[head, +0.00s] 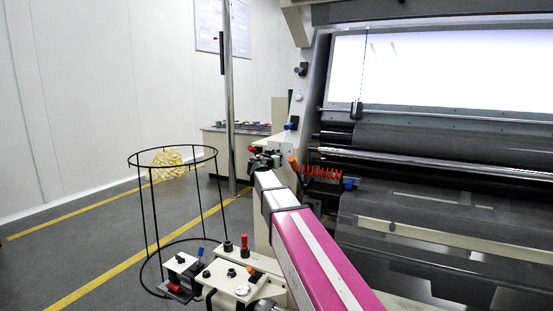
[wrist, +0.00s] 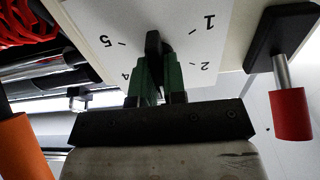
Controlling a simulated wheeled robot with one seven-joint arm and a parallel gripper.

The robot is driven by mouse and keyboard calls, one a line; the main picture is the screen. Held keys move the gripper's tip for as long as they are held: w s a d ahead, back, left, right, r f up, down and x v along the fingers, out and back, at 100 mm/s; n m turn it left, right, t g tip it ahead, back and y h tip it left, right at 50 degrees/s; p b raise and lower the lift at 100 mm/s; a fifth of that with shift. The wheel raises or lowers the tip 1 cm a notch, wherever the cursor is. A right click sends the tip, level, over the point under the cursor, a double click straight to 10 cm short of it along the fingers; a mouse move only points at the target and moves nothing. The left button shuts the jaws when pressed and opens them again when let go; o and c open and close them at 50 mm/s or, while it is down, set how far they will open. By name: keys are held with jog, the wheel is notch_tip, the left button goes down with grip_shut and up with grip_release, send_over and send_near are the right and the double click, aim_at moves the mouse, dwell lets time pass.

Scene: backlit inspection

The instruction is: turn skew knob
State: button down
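The skew knob (wrist: 154,44) is a black bar-shaped knob on a white dial plate (wrist: 92,18) in the wrist view. The numbers 1, 2, 4 and 5 show around it, upside down. My gripper (wrist: 158,72) has green fingers on either side of the knob, with no clear gap beside it; it looks shut on the knob. The fingers hide part of the dial below the knob. In the head view my gripper (head: 262,160) is at the machine's left side post, and the knob cannot be made out there.
A red-capped lever (wrist: 292,113) stands close right of my gripper in the wrist view, and an orange handle (wrist: 20,150) at lower left. A red coiled cable (head: 322,172) hangs beside the machine's rollers. A black wire stand (head: 143,200) is on the floor at left.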

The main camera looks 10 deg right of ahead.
jog(key=n, duration=0.3)
jog(key=shift+n, duration=0.4)
jog(key=n, duration=0.4)
jog(key=shift+a+n, duration=0.1)
jog(key=shift+n, duration=0.2)
jog(key=n, duration=0.4)
jog(key=shift+f, duration=0.1)
jog(key=shift+n, duration=1.9)
jog(key=c, duration=1.2)
grip_release()
